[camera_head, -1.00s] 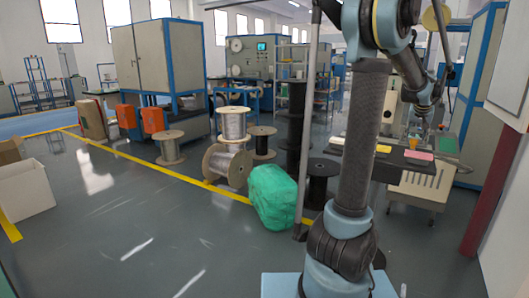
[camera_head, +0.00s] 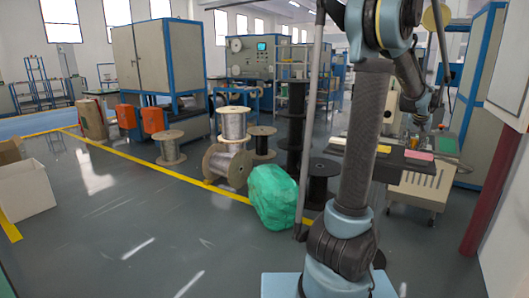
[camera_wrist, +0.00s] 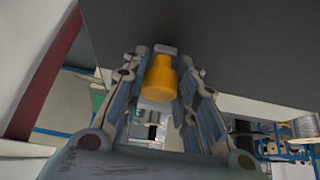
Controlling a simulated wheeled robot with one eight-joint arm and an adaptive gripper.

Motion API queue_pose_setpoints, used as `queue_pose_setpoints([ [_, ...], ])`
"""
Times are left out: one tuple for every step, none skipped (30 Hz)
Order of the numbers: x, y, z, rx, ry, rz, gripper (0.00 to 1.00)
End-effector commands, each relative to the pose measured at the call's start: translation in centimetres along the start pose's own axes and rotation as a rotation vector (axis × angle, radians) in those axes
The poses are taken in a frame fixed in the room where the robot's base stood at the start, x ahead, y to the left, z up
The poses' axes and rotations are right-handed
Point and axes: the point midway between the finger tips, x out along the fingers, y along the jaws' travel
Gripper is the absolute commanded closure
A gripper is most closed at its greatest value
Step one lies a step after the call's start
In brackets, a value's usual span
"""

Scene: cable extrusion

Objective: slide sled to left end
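An orange-yellow knob-like piece (camera_wrist: 160,78) is between the two fingers of my gripper (camera_wrist: 163,68) in the wrist view. A finger stands close on each side of it; I cannot tell whether they press on it. In the head view my gripper (camera_head: 421,120) is small, over the dark workbench top (camera_head: 393,171) at the right. A small orange piece (camera_head: 413,142) shows just below it. No sled can be made out clearly; the parts around the orange piece are too small or hidden.
A yellow item (camera_head: 383,149) and a pink item (camera_head: 419,155) lie on the bench. A pale wheeled cabinet (camera_head: 424,187) stands by it. A green wrapped bundle (camera_head: 273,197) and wooden cable reels (camera_head: 228,166) stand on the floor.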

Motion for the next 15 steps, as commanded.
queue_pose_setpoints([
  [0.0, 0.0, 0.0, 0.000, 0.000, 0.000, 0.90],
  [0.0, 0.0, 0.0, 0.000, 0.000, 0.000, 0.90],
  [0.0, -0.1, 0.0, 0.000, 0.000, 0.000, 0.90],
  [0.0, -0.1, 0.0, 0.000, 0.000, 0.000, 0.90],
  [0.0, -0.3, 0.0, 0.000, 0.000, 0.000, 0.90],
  [0.0, -0.5, 0.0, 0.000, 0.000, -0.001, 0.90],
  [0.0, -0.6, 0.0, 0.000, 0.000, -0.001, 0.90],
  [0.0, -0.8, 0.0, 0.000, 0.000, -0.001, 0.90],
  [0.0, -1.1, 0.0, -0.001, 0.000, -0.001, 0.90],
  [0.0, -1.3, 0.0, -0.001, 0.000, -0.001, 0.90],
  [0.0, -1.4, 0.0, -0.002, 0.000, -0.002, 0.90],
  [0.0, -1.7, 0.0, -0.002, 0.000, -0.002, 0.90],
  [0.0, -1.8, 0.0, -0.001, 0.000, -0.002, 0.90],
  [0.0, -2.0, 0.0, -0.001, 0.000, -0.001, 0.90],
  [0.0, -2.2, 0.0, 0.000, 0.000, -0.001, 0.90],
])
